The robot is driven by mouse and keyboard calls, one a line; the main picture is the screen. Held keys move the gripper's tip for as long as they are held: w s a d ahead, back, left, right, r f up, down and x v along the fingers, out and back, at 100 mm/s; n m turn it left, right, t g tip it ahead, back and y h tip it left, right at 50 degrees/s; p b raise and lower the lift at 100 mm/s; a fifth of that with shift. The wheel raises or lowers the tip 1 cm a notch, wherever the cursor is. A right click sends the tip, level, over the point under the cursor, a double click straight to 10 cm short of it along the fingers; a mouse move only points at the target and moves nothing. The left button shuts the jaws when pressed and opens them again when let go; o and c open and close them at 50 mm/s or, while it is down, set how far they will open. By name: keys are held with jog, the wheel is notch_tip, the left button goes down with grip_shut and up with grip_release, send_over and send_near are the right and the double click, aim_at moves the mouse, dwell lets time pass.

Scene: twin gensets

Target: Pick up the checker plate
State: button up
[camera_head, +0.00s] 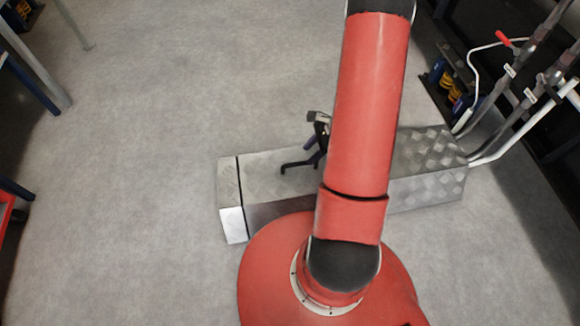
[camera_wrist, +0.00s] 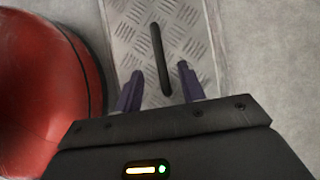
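The checker plate (camera_head: 262,178) is a grey metal plate with a raised tread pattern. It lies on top of a long low metal housing, partly hidden behind my arm in the head view. Its tread also shows in the wrist view (camera_wrist: 200,45). A black bar handle (camera_wrist: 156,45) stands on it and also shows in the head view (camera_head: 291,167). My gripper (camera_wrist: 160,72) is open above the plate, its two purple fingers on either side of the handle's near end. I see gaps on both sides, so the handle is not clamped. The gripper's depth relative to it is unclear.
A short end section (camera_head: 229,183) adjoins the plate on the left, past a dark seam. White pipes (camera_head: 500,150) and a red-handled lever (camera_head: 503,38) rise at the right. Blue legs (camera_head: 35,85) stand far left. The grey floor (camera_head: 150,130) between is clear.

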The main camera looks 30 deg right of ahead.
aim_at(300, 163)
jog(key=b+x, duration=0.1)
jog(key=x, duration=0.6)
jog(key=shift+d+f+b, duration=0.1)
jog(key=shift+f+b, duration=0.05)
jog(key=shift+b, duration=0.2)
jog(key=shift+c, duration=0.2)
grip_shut()
dwell(0.9)
